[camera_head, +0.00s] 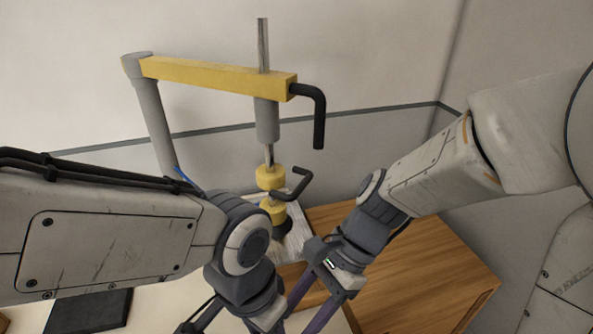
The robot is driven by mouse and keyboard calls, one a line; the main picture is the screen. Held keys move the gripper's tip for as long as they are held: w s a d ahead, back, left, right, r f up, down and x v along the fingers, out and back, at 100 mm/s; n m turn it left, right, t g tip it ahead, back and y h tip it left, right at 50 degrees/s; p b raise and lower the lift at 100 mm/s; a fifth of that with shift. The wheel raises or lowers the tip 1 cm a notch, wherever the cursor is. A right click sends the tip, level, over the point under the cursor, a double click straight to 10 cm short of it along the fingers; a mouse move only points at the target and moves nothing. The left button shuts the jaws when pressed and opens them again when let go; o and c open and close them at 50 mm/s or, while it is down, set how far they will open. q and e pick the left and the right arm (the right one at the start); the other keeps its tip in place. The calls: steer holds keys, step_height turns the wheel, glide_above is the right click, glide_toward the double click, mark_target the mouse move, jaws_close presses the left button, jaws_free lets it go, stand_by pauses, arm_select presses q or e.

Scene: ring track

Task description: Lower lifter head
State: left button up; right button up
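The lifter has a grey post (153,125), a yellow horizontal beam (215,77) and a vertical metal rod (263,45) through the beam's right end. A black crank handle (319,115) is at that end. Below the grey sleeve (267,120), the lifter head shows as yellow parts (270,177) with a smaller black handle (292,187), above a pale base (297,240). My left gripper is low at the bottom edge, mostly cut off. My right gripper (313,305) is in front of the base, pointing down-left, its purple fingers apart. Neither gripper touches a handle.
A wooden box or cabinet (425,275) stands at the right of the lifter. A dark flat panel (90,312) lies on the pale surface at lower left. Pale walls close off the back and right. My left forearm covers the lower left.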

steer(key=w+r+m+t+y+p, duration=0.25)
steer(key=w+m+y, duration=0.25)
steer(key=w+m, duration=0.75)
steer(key=m+t+y, duration=0.2)
steer(key=m+t, duration=0.7)
steer(key=m, duration=0.8)
glide_toward(305, 186)
steer(key=p+x, duration=0.3)
steer(key=x, duration=0.7)
steer(key=shift+r+p, duration=0.1)
steer(key=shift+p, duration=0.2)
steer(key=shift+w+a+f, duration=0.2)
steer(key=shift+w+a, duration=0.05)
steer(key=shift+a, duration=0.15)
jaws_close()
